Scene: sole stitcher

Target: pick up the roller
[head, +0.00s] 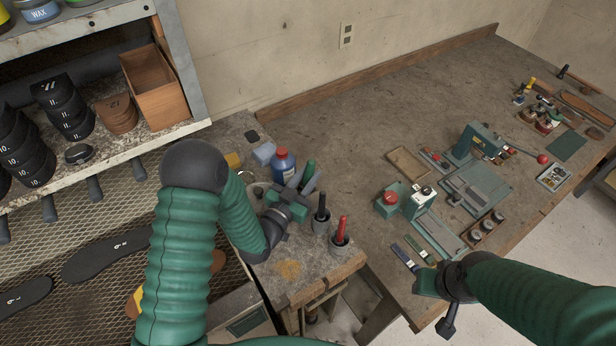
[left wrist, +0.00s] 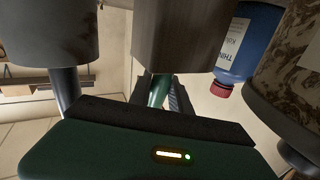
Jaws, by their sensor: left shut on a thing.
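My left gripper (head: 297,193) is at the near left end of the bench, among the tool pots. It is shut on an upright green handle (head: 308,172), which I take to be the roller's. In the left wrist view, where things appear upside down, the green handle (left wrist: 157,92) shows between the dark fingers, below a grey-brown pot (left wrist: 175,35). The roller's head is hidden, so I cannot tell if it is in that pot. My right gripper (head: 428,283) is over the bench's front edge, apart from the roller; its finger opening is unclear.
A blue bottle (head: 283,165) stands close behind the left gripper. Pots with a black-handled tool (head: 321,207) and a red-handled tool (head: 342,230) stand just right of it. A shelf (head: 100,165) with black forms is at left. The bench middle (head: 345,140) is clear.

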